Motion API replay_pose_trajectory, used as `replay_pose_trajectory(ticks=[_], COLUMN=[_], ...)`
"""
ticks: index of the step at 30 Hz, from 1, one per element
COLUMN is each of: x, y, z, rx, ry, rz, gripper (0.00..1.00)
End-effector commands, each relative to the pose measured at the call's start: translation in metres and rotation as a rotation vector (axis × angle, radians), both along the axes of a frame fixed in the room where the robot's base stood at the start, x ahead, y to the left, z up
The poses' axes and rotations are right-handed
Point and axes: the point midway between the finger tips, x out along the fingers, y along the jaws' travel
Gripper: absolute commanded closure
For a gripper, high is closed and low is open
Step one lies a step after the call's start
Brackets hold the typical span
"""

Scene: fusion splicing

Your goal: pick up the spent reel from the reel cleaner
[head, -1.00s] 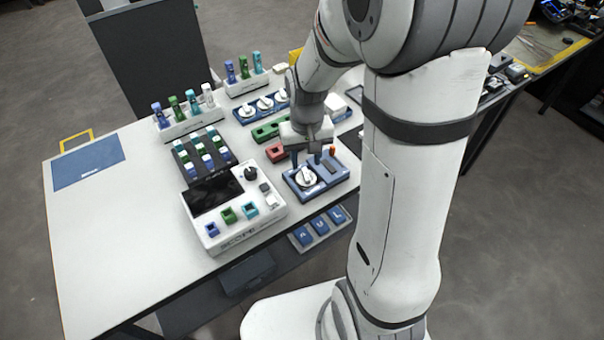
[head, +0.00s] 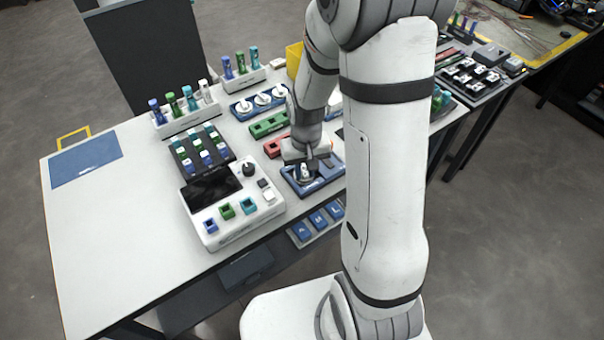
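The blue reel cleaner (head: 333,176) lies on the white bench, near its front edge. The spent reel (head: 304,174), white with a raised grip on top, sits at the left of the cleaner and is mostly hidden under my gripper. My gripper (head: 306,173) points down at the reel, with its fingers low around the reel's middle. White shows between the fingers. The view is too small to tell whether they are closed on the grip.
A white splicer with a dark screen (head: 210,184) stands left of the cleaner. A red block (head: 275,147), a green block (head: 268,125) and a blue holder with several white reels (head: 262,103) lie behind.

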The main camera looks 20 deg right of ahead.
Motion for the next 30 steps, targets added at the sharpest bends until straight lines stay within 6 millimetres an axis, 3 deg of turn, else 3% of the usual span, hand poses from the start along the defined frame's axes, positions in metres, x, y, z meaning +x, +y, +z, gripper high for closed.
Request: replay_pose_trajectory(ticks=[8, 19, 23, 30], x=[0.000, 0.000, 0.001, 0.001], y=[0.000, -0.001, -0.001, -0.001], z=[0.000, 0.003, 0.019, 0.067], rx=[0.000, 0.000, 0.000, 0.000], ry=[0.000, -0.001, -0.004, -0.006], rz=[-0.001, -0.001, -0.002, -0.002], gripper=[1.00, 1.00, 1.00, 1.00])
